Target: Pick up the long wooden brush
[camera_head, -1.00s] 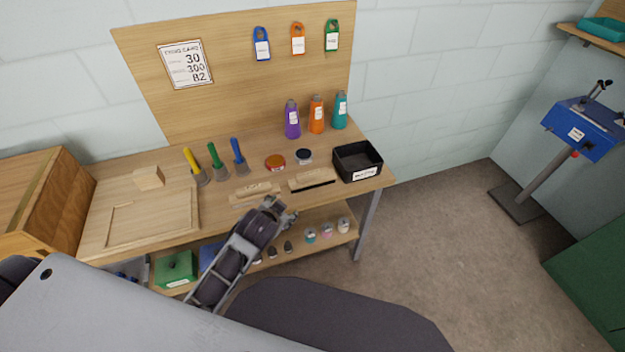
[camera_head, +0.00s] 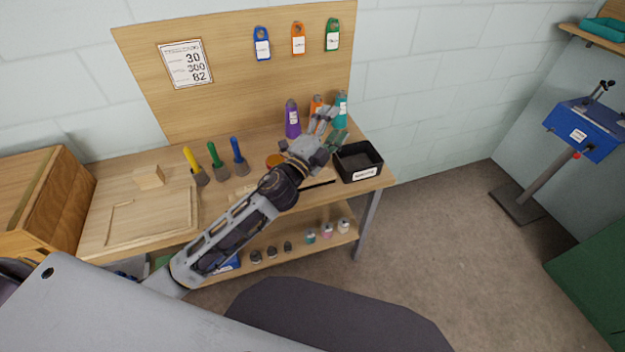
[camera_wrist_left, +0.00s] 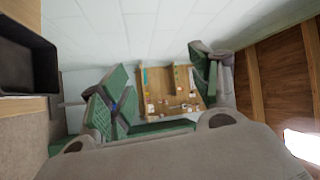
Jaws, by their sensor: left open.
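A long wooden brush with a dark bristle edge (camera_head: 320,183) lies on the workbench, left of the black box; my left arm hides part of it. A second pale wooden piece (camera_head: 242,192) lies to its left, mostly hidden behind my arm. My left gripper (camera_head: 329,128) is over the back right of the bench, in front of the orange and teal bottles, beyond the brush. In the left wrist view its green-padded fingers (camera_wrist_left: 160,92) are spread apart with nothing between them. My right gripper is not in view.
A black box (camera_head: 358,172) stands at the bench's right end, close to my left gripper. Purple (camera_head: 292,120), orange (camera_head: 316,103) and teal (camera_head: 341,108) bottles stand at the back. Yellow, green and blue-handled tools stand left. A shallow wooden frame (camera_head: 150,243) lies front left.

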